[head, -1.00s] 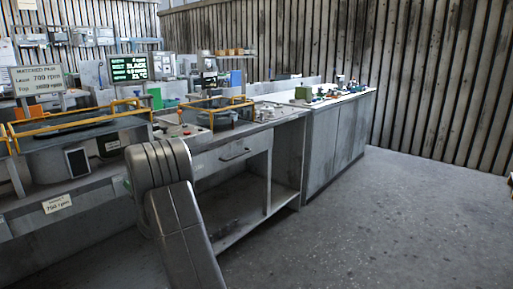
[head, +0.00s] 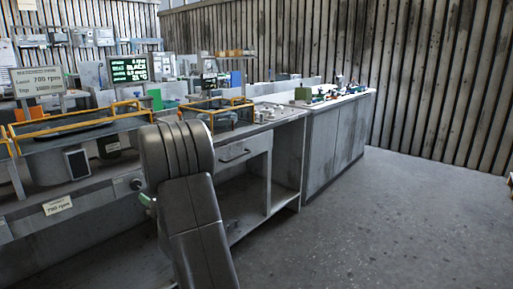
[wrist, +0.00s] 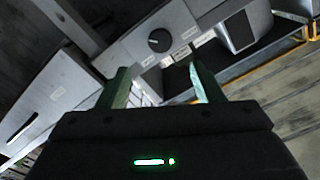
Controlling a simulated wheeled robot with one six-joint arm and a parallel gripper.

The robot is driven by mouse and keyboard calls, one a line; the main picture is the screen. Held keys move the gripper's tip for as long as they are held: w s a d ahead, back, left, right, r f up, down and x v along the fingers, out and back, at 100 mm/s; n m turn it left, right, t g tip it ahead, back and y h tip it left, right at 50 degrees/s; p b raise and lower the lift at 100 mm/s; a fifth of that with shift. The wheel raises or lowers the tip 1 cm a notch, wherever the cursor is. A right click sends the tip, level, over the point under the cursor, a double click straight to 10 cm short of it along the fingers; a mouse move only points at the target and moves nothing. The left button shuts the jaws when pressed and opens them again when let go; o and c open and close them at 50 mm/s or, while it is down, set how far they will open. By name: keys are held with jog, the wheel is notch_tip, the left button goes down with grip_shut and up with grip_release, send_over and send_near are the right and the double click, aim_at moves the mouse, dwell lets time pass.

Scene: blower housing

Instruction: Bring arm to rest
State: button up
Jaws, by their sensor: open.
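My gripper (wrist: 158,88) shows in the wrist view with its two green-tinted fingers apart and nothing between them. Beyond the fingers is the bench front with a round black knob (wrist: 159,40) and small labels. In the head view my arm stands in front of the workbench (head: 95,190) and hides part of its front. The knob also shows in the head view (head: 136,184), just left of my arm.
Yellow-railed blower housings (head: 75,127) stand on the bench at left. A sign (head: 37,81) and a lit display (head: 134,69) stand behind. A grey cabinet (head: 335,140) with small parts on top is at the right end. The floor (head: 400,220) at right is clear.

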aim_at(137, 186)
jog(key=x, duration=1.2)
jog(key=shift+w+f+b, duration=0.1)
jog(key=shift+b, duration=0.2)
jog(key=shift+d+n+b, duration=0.1)
jog(key=shift+n+b, duration=0.3)
jog(key=shift+n, duration=0.8)
jog(key=n+b, duration=0.1)
jog(key=n, duration=0.3)
jog(key=shift+n, duration=0.4)
jog(key=v, duration=1.2)
jog(key=shift+d+p, duration=0.15)
jog(key=shift+p, duration=0.25)
jog(key=shift+d, duration=0.1)
